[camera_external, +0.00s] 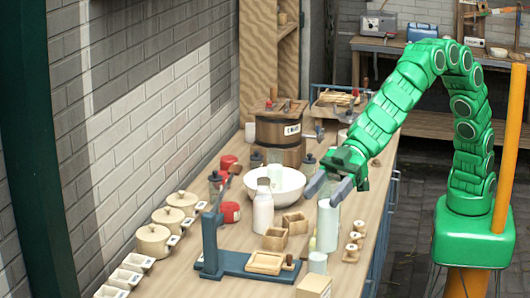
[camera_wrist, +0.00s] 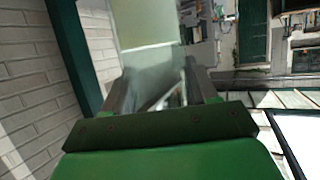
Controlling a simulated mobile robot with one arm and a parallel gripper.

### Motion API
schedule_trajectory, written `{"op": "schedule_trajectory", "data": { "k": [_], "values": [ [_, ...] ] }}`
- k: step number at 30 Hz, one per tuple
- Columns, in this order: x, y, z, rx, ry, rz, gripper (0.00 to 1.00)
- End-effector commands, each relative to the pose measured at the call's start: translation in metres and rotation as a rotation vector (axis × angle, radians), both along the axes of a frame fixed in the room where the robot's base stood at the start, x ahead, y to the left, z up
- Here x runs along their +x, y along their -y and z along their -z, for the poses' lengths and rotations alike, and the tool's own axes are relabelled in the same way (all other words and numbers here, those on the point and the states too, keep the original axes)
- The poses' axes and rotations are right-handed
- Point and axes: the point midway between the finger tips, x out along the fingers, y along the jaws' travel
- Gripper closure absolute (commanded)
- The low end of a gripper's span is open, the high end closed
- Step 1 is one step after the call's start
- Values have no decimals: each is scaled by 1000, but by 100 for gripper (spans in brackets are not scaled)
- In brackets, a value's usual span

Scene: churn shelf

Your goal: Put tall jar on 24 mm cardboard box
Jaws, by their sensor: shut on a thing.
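The tall jar (camera_external: 327,228) is a pale, translucent cylinder, upright at the right side of the counter. My gripper (camera_external: 329,189) has its two grey fingers shut on the jar's upper end. In the wrist view the jar (camera_wrist: 143,25) extends out from between the fingers of my gripper (camera_wrist: 160,85). I cannot tell whether the jar's base touches the counter. A tan cardboard box (camera_external: 312,287), partly cut off by the bottom edge, stands at the front of the counter; its label is too small to read.
A short pale cylinder (camera_external: 318,262) stands between jar and box. A blue press (camera_external: 235,262) is left of them. Small wooden knobbed pieces (camera_external: 352,248) stand right of the jar. A white bottle (camera_external: 263,210), bowl (camera_external: 289,184) and wooden boxes (camera_external: 275,239) crowd the left side.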

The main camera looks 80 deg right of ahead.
Motion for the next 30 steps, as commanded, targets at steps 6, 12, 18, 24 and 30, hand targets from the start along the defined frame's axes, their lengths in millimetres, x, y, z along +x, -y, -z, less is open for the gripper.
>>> {"op": "schedule_trajectory", "data": {
  "k": [6, 12, 18, 24, 30],
  "values": [
    [10, -16, 24, -1, 0, -1, 100],
    [15, -24, 33, 1, 2, -1, 100],
    [19, -30, 41, 1, 2, -1, 100],
    [18, -30, 56, 0, 3, -2, 100],
    [19, -30, 68, -1, 1, 1, 100]
  ]
}}
